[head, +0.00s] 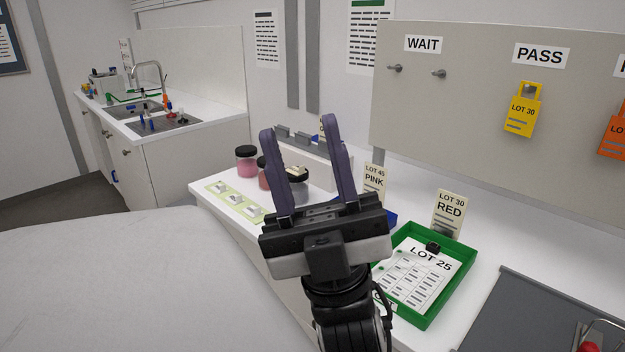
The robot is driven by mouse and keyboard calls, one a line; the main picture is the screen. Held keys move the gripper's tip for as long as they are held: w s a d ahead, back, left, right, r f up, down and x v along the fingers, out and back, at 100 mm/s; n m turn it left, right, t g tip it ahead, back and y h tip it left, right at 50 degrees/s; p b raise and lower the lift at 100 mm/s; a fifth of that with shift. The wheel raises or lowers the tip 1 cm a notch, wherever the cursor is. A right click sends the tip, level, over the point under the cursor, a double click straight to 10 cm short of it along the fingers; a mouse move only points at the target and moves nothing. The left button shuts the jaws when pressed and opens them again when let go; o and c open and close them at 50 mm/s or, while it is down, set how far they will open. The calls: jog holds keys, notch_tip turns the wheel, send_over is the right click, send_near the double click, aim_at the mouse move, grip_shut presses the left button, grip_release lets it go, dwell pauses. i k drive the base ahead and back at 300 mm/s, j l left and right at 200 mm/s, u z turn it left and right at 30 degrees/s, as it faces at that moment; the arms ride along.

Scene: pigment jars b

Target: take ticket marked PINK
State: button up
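The ticket marked LOT 45 PINK (374,178) is a cream card standing upright on the white bench, just right of my gripper's right finger. Its lower part is hidden behind my gripper. A similar ticket marked LOT 30 RED (447,212) stands to its right, behind the green tray. My gripper (296,128) is raised in front of the bench with its two purple fingers wide apart. Nothing is held between them; jars show in the background through the gap.
A green tray (463,262) holds a LOT 25 sheet (415,278). Pink jars with black lids (247,161) stand at left behind a strip of pale green labels (223,190). A grey board with WAIT (423,44) and PASS (541,54) signs holds a yellow tag (522,110). A grey mat (530,315) lies at lower right.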

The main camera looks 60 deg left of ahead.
aim_at(374, 176)
jog(key=u, duration=1.25)
jog(key=j, duration=0.6)
jog(key=i+l, duration=0.15)
jog(key=i, duration=0.35)
jog(key=i+l, duration=0.15)
jog(key=i, duration=0.35)
jog(key=l+z, duration=0.05)
